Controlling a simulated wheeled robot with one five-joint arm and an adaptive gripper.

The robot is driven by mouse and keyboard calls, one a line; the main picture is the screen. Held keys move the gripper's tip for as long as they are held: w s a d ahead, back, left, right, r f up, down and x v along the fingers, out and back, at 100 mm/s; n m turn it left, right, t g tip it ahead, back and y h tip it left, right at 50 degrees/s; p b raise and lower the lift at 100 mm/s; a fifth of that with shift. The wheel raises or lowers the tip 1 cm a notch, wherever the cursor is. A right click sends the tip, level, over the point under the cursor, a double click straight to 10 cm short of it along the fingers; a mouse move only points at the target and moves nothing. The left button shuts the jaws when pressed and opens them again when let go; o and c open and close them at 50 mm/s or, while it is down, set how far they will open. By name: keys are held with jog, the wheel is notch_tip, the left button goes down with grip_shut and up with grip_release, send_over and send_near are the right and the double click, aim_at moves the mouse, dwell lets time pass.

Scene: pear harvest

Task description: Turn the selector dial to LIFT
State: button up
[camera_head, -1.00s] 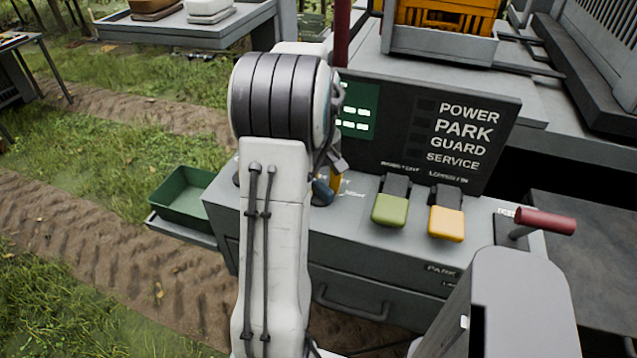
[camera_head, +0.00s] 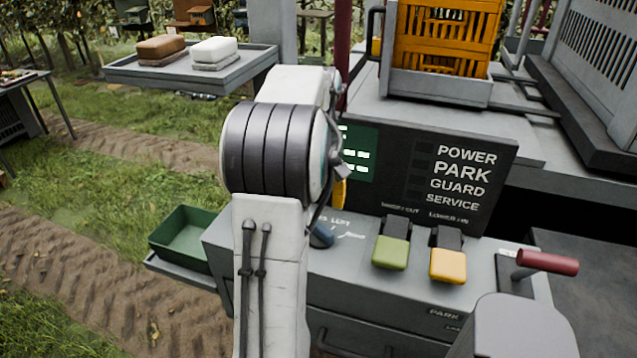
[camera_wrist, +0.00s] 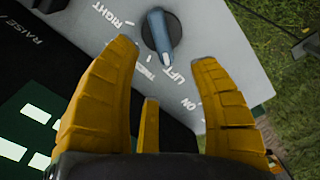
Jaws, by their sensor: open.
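The selector dial is a blue-grey knob (camera_wrist: 160,35) on a dark round base, on the grey console top. In the wrist view its lower, lighter end points towards the LIFT lettering (camera_wrist: 173,70); exact alignment is hard to tell. My gripper (camera_wrist: 165,52) is open and empty. Its yellow fingers are spread with their tips either side of the dial in the picture, apparently apart from it. In the head view the dial (camera_head: 321,236) shows partly beside my arm, and a yellow finger (camera_head: 340,193) shows above it. My arm hides most of the gripper there.
Right of the dial are a green lever (camera_head: 390,252), an orange lever (camera_head: 448,265) and a red-handled crank (camera_head: 546,262). A dark sign panel (camera_head: 400,160) stands behind them. A green tray (camera_head: 185,240) sits left. An orange crate (camera_head: 440,45) stands behind.

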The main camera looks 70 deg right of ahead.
jog(key=shift+r, duration=2)
jog(key=shift+a, duration=0.1)
